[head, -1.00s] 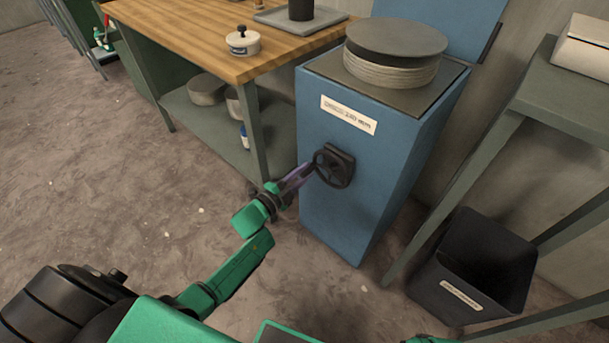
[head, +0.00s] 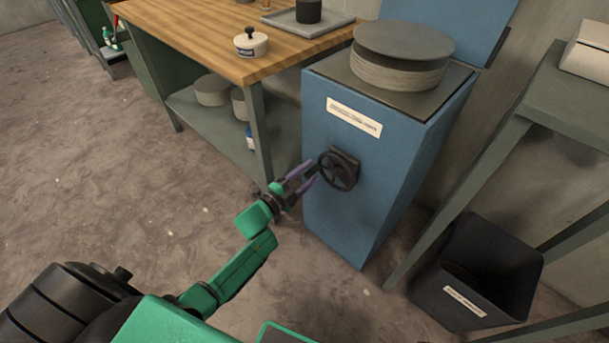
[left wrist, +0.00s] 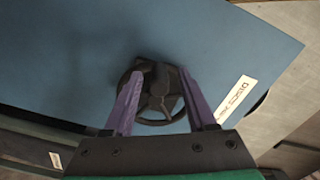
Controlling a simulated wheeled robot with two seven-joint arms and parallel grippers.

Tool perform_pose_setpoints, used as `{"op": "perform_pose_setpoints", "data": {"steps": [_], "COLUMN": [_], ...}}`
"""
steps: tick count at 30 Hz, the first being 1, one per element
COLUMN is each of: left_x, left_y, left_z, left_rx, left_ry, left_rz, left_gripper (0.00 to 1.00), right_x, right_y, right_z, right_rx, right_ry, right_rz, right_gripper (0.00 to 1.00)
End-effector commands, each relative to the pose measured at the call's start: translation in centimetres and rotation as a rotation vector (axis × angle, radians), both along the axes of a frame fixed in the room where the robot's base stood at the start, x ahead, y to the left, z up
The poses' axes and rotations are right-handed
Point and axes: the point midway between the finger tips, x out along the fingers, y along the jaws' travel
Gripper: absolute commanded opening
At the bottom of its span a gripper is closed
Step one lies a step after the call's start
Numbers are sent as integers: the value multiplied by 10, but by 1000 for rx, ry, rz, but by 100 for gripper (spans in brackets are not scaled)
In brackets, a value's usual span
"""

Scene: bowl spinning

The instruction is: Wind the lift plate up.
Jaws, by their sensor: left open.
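The blue cabinet (head: 345,190) stands at the centre in the head view. On its top a round stack of discs (head: 400,72) with a grey disc on top stands out above the dark top surface; the lift plate itself is not clearly told apart. A black handwheel (head: 338,170) sits on the cabinet's front face, and it also shows in the left wrist view (left wrist: 158,104). My left gripper (head: 310,176) is open just in front of the wheel. In the left wrist view its purple fingers (left wrist: 158,88) spread to either side of the wheel. My right gripper is not in view.
A wooden-topped bench (head: 200,30) with a white lidded pot (head: 251,45) stands at the left. A grey table (head: 565,100) and a black bin (head: 475,270) stand at the right. The floor in front of the cabinet is clear.

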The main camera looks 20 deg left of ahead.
Motion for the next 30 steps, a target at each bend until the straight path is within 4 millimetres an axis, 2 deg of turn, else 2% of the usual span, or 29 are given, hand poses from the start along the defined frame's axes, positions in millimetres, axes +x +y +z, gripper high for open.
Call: {"op": "perform_pose_setpoints", "data": {"steps": [3, 5, 15, 18, 22, 30], "left_x": [-9, -18, -104, -122, -134, -135], "left_y": [4, 7, 41, 49, 53, 54], "left_z": [0, 1, 0, 0, 1, 0], "left_rx": [1, 0, 1, 1, 1, 1], "left_ry": [2, 3, 5, 3, 0, 0], "left_rz": [0, 1, 1, 1, 0, 0], "left_gripper": [57, 57, 57, 57, 57, 57], "right_x": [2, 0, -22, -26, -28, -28], "right_y": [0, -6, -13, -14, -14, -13], "right_z": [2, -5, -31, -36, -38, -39], "right_rx": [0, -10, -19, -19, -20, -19], "right_ry": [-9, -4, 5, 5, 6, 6], "right_rz": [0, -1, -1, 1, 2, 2], "right_gripper": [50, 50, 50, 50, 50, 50]}}
